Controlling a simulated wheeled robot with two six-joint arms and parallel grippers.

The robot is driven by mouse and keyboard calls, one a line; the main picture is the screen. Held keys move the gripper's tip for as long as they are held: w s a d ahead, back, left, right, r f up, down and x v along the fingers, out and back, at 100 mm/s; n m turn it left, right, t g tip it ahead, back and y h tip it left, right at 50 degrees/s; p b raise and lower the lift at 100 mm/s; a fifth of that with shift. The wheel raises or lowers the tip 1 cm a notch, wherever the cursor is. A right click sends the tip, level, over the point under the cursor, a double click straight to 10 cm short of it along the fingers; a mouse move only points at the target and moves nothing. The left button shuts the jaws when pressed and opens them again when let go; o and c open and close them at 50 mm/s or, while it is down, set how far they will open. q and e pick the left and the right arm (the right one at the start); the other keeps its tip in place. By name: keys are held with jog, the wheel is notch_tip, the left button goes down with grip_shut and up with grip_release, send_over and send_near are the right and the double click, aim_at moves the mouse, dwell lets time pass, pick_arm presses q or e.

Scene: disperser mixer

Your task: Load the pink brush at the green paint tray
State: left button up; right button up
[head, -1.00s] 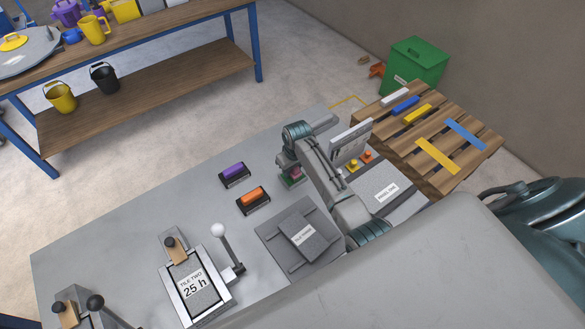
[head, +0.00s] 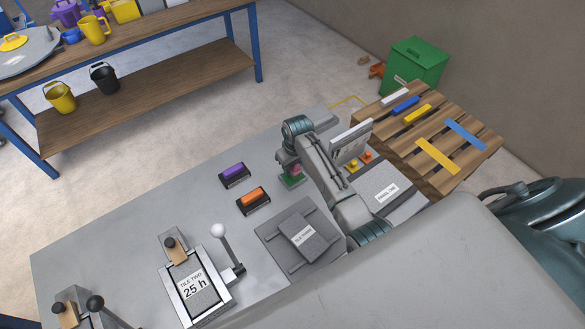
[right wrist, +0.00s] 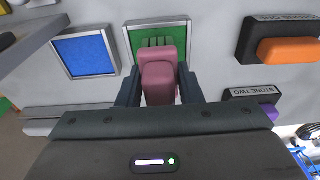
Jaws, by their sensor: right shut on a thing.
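The pink brush (right wrist: 160,75) is held between the two dark fingers of my right gripper (right wrist: 158,88), which is shut on it. In the right wrist view its far end overlaps the green paint tray (right wrist: 177,29), a green pad in a pale square frame. A ridged green strip shows at the brush's end. Whether it touches the tray I cannot tell. In the head view a little of the pink brush (head: 296,169) shows under my right wrist, just above the green tray (head: 291,182). My left gripper is out of view.
A blue tray (right wrist: 85,52) lies left of the green one in the wrist view. Purple (head: 233,170) and orange (head: 253,196) stones sit in dark holders left of my arm. A labelled panel (head: 351,142) stands to the right.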

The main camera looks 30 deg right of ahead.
jog(key=shift+r, duration=2.3)
jog(key=shift+f, duration=0.1)
